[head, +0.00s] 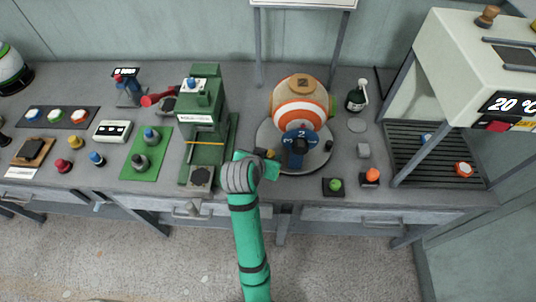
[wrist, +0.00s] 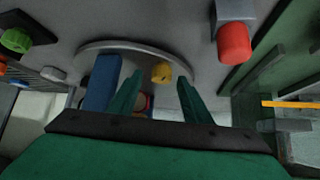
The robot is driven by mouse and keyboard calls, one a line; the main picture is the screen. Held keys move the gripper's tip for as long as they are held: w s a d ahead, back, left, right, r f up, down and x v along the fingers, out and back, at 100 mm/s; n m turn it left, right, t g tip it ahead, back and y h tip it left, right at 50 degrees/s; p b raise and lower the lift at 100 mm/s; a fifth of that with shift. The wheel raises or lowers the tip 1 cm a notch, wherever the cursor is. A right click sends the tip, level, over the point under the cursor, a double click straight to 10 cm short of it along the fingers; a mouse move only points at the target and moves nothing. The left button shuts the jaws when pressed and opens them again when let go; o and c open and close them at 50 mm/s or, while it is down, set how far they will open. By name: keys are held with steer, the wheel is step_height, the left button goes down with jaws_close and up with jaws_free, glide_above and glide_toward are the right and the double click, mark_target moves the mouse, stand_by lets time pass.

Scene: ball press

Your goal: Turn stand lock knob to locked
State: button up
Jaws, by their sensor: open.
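A round grey stand (head: 265,134) carries an orange-and-white ball (head: 300,108) with a blue numbered part (head: 299,141) at its front. A small yellow knob (head: 271,154) is at the stand's front left; it also shows in the wrist view (wrist: 161,72). A dark knob (head: 328,146) is at the right. No readable label shows which is the lock knob. My gripper (wrist: 160,77) is open, its fingers on either side of the yellow knob in the picture. Contact is not clear. In the head view my gripper (head: 266,166) is just in front of the stand.
The green press (head: 203,125) stands close left of my gripper. A red cylindrical knob (wrist: 233,42) is near my fingers in the wrist view. Green (head: 336,184) and orange (head: 372,174) knobs sit at the front right. A small bottle (head: 356,98) stands right of the ball.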

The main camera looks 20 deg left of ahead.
steer(key=shift+w+a+f, duration=0.15)
steer(key=shift+w+f, duration=0.35)
steer(key=shift+f, duration=0.05)
steer(key=c, duration=1.1)
